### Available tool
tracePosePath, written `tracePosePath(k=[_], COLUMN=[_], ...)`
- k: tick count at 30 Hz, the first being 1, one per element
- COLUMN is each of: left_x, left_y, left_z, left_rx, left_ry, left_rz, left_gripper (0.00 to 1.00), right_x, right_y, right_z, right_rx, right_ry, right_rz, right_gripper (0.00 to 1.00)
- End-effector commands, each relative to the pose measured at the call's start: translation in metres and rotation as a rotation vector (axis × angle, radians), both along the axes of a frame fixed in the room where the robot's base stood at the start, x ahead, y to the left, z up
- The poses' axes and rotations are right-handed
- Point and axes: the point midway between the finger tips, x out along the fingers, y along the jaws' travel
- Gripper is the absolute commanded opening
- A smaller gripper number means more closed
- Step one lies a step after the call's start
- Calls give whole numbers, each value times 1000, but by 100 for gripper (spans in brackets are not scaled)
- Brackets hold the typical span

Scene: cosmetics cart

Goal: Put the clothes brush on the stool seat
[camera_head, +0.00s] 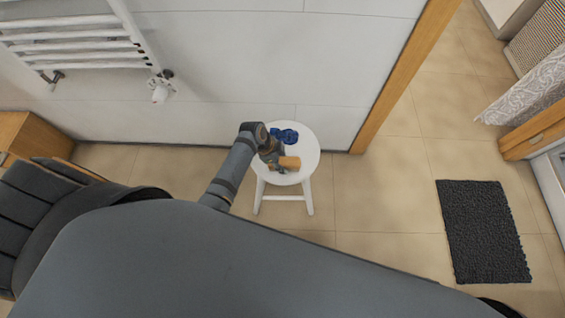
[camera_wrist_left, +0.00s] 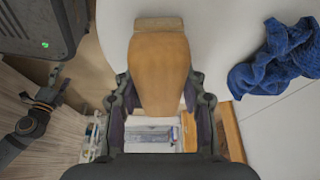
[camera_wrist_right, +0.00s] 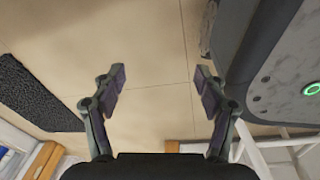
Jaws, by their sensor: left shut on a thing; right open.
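The clothes brush (camera_head: 290,163) has a light brown wooden body. In the left wrist view the brush (camera_wrist_left: 160,68) sits between the fingers of my left gripper (camera_wrist_left: 163,100), which is shut on it. In the head view my left gripper (camera_head: 272,156) is over the white round stool seat (camera_head: 308,150). The seat also fills the top of the left wrist view (camera_wrist_left: 215,40). I cannot tell whether the brush touches the seat. My right gripper (camera_wrist_right: 160,85) is open and empty above the tiled floor; it is hidden in the head view.
A crumpled blue cloth (camera_head: 285,135) lies on the far part of the seat. It also shows in the left wrist view (camera_wrist_left: 275,60). A wall with a towel radiator (camera_head: 80,45) stands behind. A dark mat (camera_head: 483,230) lies on the floor at right.

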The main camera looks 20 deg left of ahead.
Motion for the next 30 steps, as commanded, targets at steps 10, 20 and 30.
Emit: tracePosePath(k=[10,20,30], left_x=[0,0,-8], left_y=[0,0,29], left_z=[-2,2,72], left_rx=[0,0,4], left_ry=[0,-1,-3], left_rz=[0,0,1], left_gripper=[64,64,64], right_x=[2,2,-39], right_y=[0,0,0], right_z=[0,2,7], right_rx=[0,0,2], right_ry=[-2,-4,15], right_rz=[0,0,0], right_gripper=[73,73,73])
